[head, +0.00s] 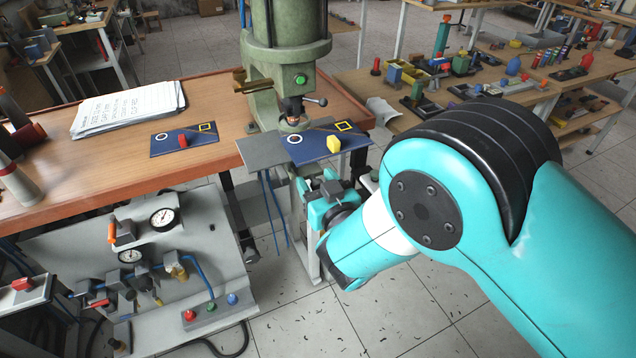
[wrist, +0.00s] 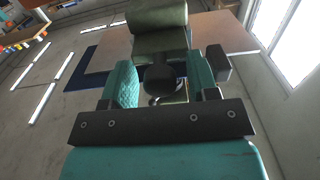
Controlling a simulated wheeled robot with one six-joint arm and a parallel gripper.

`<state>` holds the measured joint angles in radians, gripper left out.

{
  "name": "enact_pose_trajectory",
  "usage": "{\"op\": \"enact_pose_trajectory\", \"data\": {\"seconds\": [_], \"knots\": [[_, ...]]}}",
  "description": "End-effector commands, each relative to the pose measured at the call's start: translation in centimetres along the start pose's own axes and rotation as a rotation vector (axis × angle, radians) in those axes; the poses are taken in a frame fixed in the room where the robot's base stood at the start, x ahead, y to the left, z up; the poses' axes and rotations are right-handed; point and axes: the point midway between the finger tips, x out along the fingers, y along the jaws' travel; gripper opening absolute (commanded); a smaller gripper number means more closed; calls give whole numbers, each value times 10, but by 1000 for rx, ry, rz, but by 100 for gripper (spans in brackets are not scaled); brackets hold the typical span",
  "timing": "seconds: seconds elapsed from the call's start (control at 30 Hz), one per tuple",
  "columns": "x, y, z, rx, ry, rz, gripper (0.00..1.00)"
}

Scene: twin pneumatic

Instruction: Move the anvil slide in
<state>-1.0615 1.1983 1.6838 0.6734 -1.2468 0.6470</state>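The green press (head: 285,45) stands at the right end of the wooden bench. Below its ram, a grey plate (head: 262,151) and a blue panel (head: 310,147) with a yellow knob (head: 334,143) lie at the bench's edge. I cannot clearly tell which part is the anvil slide. My gripper (head: 325,192) is just below and in front of the blue panel. In the wrist view my gripper (wrist: 166,84) has its teal fingers apart, with a dark rounded knob (wrist: 160,78) between or just beyond them. Contact with the knob cannot be made out.
The bench (head: 90,205) holds papers (head: 130,108) and a second blue panel (head: 185,140) with a red knob. A pneumatic panel (head: 165,260) with gauges and coloured buttons is at lower left. Blue hoses (head: 272,212) hang left of my gripper. Cluttered tables stand at the right back.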

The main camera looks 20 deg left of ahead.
Motion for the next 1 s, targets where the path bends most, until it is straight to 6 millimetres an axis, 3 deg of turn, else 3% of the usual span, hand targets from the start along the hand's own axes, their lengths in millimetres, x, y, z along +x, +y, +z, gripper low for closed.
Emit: {"op": "enact_pose_trajectory", "data": {"seconds": [0.37,1.0], "knots": [[-10,-1,6,0,-4,-1,54],[-89,-1,10,-1,-2,-3,54]]}}
